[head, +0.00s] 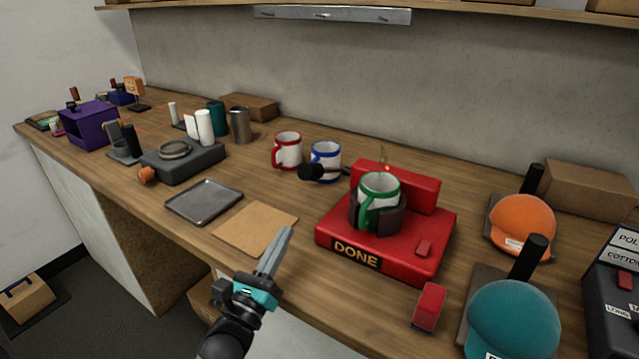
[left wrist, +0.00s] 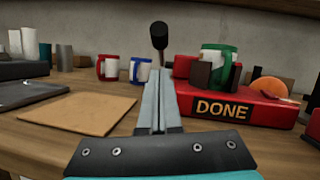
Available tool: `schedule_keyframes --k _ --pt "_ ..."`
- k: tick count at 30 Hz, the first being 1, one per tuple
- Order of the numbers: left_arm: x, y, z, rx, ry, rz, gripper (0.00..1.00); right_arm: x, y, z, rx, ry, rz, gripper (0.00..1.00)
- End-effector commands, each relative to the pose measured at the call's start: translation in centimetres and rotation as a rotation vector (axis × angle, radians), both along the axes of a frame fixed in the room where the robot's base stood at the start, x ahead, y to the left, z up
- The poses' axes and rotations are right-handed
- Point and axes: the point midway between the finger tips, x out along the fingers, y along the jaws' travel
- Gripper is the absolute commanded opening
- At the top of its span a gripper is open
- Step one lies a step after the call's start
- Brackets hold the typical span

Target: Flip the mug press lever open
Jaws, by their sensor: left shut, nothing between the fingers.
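The red mug press (head: 335,236) stands on the counter with a lit "DONE" display on its front; it also shows in the left wrist view (left wrist: 270,115). A white mug with a green rim and handle (head: 378,188) sits upright in its dark wrap (head: 393,218). The press lever's black knob (head: 311,172) sticks out to the left of the press; in the left wrist view the knob (left wrist: 159,32) shows just above my fingertips. My left gripper (head: 286,232) is shut and empty, in front of the press and apart from the lever. My right gripper is out of view.
A brown mat (head: 255,229) and a grey tray (head: 204,201) lie left of the press. A red-rimmed mug (head: 287,151) and a blue-rimmed mug (head: 326,160) stand behind the lever. Orange (head: 522,224) and teal (head: 512,318) caps sit at the right.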

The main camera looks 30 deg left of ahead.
Motion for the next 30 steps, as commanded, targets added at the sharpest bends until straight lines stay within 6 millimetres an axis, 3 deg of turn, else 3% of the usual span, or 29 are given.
schedule_keyframes --k 5,12,17,30 --pt "-0.1 0.0 0.4 0.023 -0.009 0.006 0.00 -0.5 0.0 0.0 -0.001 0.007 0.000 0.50" --pt "-0.1 0.0 0.4 0.022 -0.009 0.005 0.00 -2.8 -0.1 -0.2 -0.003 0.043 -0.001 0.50" --pt "0.3 0.1 0.6 0.022 -0.010 0.005 0.00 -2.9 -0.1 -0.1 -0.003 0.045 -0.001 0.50" --pt "6.7 0.5 2.9 0.022 -0.011 0.004 0.00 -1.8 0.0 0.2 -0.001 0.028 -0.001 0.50"
